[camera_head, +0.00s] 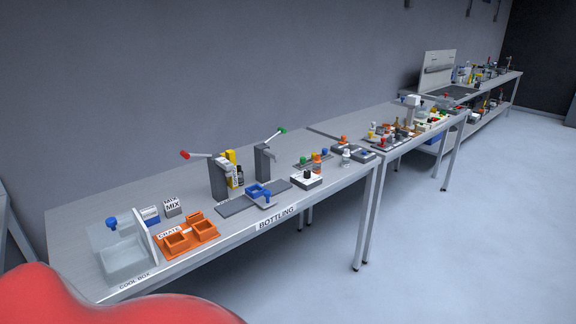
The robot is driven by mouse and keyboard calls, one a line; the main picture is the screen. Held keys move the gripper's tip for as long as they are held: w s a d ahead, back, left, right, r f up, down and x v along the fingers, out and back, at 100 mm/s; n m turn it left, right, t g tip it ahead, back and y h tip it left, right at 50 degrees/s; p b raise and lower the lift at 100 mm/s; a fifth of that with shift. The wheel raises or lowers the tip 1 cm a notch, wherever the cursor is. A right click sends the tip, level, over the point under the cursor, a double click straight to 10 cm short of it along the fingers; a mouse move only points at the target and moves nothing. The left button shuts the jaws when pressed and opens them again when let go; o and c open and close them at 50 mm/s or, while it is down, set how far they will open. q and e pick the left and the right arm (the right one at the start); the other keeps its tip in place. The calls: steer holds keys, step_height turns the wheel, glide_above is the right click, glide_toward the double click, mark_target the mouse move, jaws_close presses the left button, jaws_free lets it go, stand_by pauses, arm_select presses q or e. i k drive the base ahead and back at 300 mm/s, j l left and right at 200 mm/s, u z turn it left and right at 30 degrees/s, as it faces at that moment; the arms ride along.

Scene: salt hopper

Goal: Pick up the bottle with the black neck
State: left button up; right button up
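A small bottle (239,177) with a dark upper part stands on the long bench, beside a grey press with a red-knobbed lever. It is small in view, and I cannot tell for sure that its neck is black. A yellow item (230,157) stands right behind it. A white block (306,181) further right has a small black piece on top; I cannot tell whether that is a bottle neck. Neither of my grippers is in view.
The bench (200,254) holds an orange crate (203,230), a clear cool box (122,258), a red-knobbed press (217,178) and a green-knobbed press (263,163). A crowded second bench (400,150) stands beyond. The floor (470,240) at right is clear.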

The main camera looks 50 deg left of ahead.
mark_target(240, 176)
steer(key=i+l+u, duration=0.1)
steer(key=u, duration=0.25)
steer(key=i+l+u, duration=0.15)
steer(key=i+u, duration=0.2)
steer(key=i+l+u, duration=0.1)
steer(key=u, duration=0.3)
steer(key=l+u, duration=0.35)
steer(key=k+l+u, duration=0.1)
steer(key=u, duration=0.25)
steer(key=k+l+u, duration=0.1)
steer(key=u, duration=0.25)
steer(key=l, duration=0.1)
